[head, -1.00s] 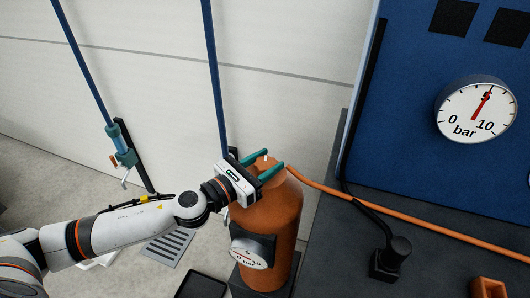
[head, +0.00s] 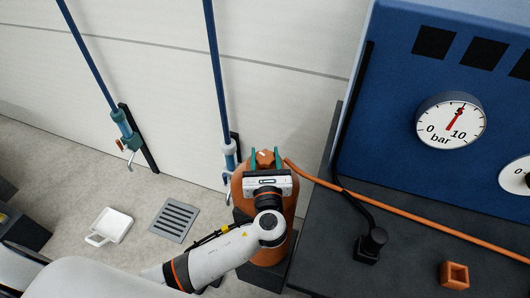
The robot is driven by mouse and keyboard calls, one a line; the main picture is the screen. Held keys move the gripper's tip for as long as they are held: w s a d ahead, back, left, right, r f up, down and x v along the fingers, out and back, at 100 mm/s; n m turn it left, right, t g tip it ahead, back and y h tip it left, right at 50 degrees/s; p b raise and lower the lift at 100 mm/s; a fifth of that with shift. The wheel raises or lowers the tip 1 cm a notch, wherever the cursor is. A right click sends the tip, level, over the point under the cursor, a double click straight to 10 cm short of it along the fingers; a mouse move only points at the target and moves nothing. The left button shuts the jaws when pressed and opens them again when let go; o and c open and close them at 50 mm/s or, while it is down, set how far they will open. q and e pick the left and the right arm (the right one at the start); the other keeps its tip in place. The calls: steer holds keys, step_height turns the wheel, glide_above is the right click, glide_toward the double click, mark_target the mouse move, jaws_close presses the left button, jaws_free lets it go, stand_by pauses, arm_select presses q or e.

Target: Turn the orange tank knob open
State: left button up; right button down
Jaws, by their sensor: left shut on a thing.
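The orange tank (head: 284,194) stands upright at the centre of the head view, partly hidden behind my left arm. Its orange knob (head: 265,158) sits on top and bears a small white mark. My left gripper (head: 267,160) reaches over the tank top from the front, with one green finger on each side of the knob. It is shut on the knob. The tank's own gauge is hidden behind my arm. My right gripper is not in view.
An orange hose (head: 400,209) runs from the tank top over a dark bench (head: 330,245) to the right. A blue panel carries a bar gauge (head: 451,122). A white scoop-like container (head: 110,227) and a floor grate (head: 174,220) lie left.

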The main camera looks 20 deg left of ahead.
mark_target(265, 156)
arm_select(q)
steer(key=shift+n+g+y, duration=0.8)
steer(key=shift+n+y, duration=0.3)
steer(key=shift+y, duration=0.5)
steer(key=o, duration=1)
steer(key=shift+w, duration=0.1)
step_height(265, 156, up, 10)
steer(key=shift+f, duration=0.1)
